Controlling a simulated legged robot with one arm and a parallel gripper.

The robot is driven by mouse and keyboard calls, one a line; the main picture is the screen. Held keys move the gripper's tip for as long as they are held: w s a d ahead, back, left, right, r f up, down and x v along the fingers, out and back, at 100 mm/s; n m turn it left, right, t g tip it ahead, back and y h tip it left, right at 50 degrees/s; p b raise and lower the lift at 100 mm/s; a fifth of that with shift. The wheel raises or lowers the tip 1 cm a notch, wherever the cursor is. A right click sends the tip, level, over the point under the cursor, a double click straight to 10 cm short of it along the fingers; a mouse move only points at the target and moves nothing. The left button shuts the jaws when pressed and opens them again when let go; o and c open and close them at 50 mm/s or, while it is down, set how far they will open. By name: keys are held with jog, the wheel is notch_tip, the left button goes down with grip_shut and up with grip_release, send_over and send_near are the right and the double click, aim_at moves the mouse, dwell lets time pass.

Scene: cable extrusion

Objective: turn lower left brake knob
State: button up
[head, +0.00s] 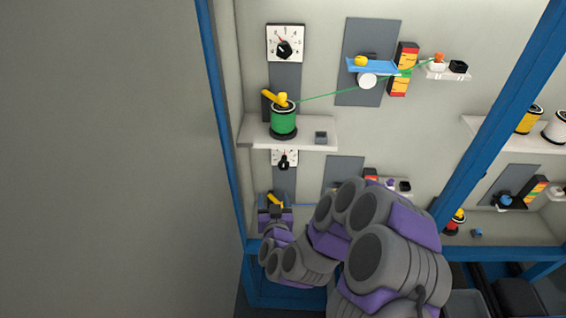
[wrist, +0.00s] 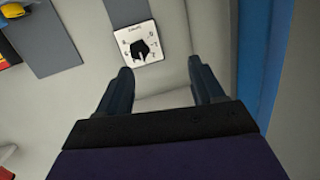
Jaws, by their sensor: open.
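The lower left brake knob (head: 283,163) is a small black knob on a white dial plate, under the left shelf in the head view. In the wrist view the black knob (wrist: 145,49) sits on its white marked dial (wrist: 125,37), beyond the fingertips and slightly left of the middle of the gap. My gripper (wrist: 161,67) is open, with two dark fingers apart and nothing between them. The fingers do not appear to touch the knob. In the head view, my arm hides most of the area below the dial, and the fingers are hard to make out.
A shelf (head: 310,133) with a green spool (head: 284,120) is just above the knob. A larger dial (head: 286,43) is higher up. A blue post (head: 218,110) stands at the left and also edges the wrist view (wrist: 259,60). A yellow piece (head: 275,200) is below the knob.

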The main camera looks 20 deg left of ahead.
jog(key=d+t+h, duration=0.1)
jog(key=t+h, duration=0.1)
jog(key=b, duration=1)
send_near(283, 168)
jog(key=shift+m, duration=0.4)
jog(key=x, duration=0.9)
jog(key=shift+f, duration=0.15)
jog(key=shift+b+x, duration=0.6)
jog(key=shift+x, duration=0.45)
jog(key=c, duration=0.9)
